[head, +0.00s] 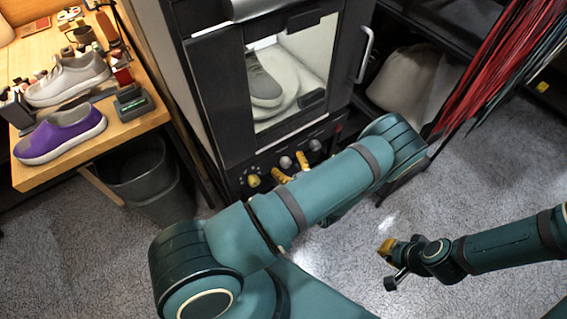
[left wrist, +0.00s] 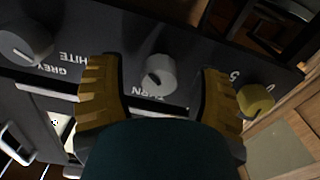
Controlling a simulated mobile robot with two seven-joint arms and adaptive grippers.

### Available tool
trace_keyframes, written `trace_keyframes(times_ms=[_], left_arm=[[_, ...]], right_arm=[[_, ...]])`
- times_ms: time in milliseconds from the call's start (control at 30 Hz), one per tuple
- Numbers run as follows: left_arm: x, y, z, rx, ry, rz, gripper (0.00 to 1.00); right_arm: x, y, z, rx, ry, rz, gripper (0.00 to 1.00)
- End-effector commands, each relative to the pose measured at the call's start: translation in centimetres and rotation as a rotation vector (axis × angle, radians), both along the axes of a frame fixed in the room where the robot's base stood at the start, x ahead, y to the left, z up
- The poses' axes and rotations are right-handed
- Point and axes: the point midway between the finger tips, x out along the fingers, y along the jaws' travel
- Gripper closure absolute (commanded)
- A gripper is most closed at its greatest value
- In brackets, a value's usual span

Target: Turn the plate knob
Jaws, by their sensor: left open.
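The cabinet's control panel (head: 235,180) carries a row of knobs. The middle knob in the left wrist view (left wrist: 160,75) is grey, with partly hidden lettering ending in "RN" below it. It also shows in the head view (head: 286,162). My left gripper (head: 289,165) is open, its yellow fingers on either side of this knob, with gaps showing in the left wrist view. A yellow knob (left wrist: 256,101) is outside the right finger, and another grey knob (left wrist: 26,40), near "WHITE" and "GREY", is at the left. My right gripper (head: 388,252) is over the floor, away from the panel; its opening is unclear.
Above the panel, a windowed cabinet door (head: 222,90) shows a grey sneaker (head: 264,82) on a pale round plate (head: 290,100). A wooden table (head: 150,70) with a purple shoe (head: 60,135) is at left, beside a dark bin (head: 150,185). Floor is clear at right.

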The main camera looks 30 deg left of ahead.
Motion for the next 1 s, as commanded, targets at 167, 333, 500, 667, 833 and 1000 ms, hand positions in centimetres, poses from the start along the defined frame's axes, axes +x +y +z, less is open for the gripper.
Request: trace_keyframes(times_ms=[167, 333, 500, 667, 833, 1000], left_arm=[[0.04, 0.0, 0.02, 0.0, 0.0, 0.0, 0.35], [0.03, 0.0, 0.01, 0.0, 0.0, 0.0, 0.68], [0.03, 0.01, 0.02, 0.0, 0.0, 0.0, 1.0], [0.04, 0.01, 0.05, 0.0, -0.002, -0.001, 1.0], [0.05, 0.01, 0.07, -0.007, -0.023, -0.001, 1.0], [0.07, -0.01, 0.1, -0.034, -0.089, -0.002, 1.0]], right_arm=[[0.01, -0.01, 0.0, 0.0, 0.0, 0.0, 1.0], [0.01, -0.01, 0.0, 0.0, 0.0, 0.0, 1.0], [0.0, 0.0, 0.0, 0.0, 0.0, 0.0, 1.0], [0.0, 0.0, 0.01, 0.0, 0.0, 0.0, 1.0], [-0.01, -0.01, 0.05, 0.0, 0.0, 0.0, 1.0], [-0.03, 0.0, 0.15, 0.0, 0.001, 0.0, 1.0]])
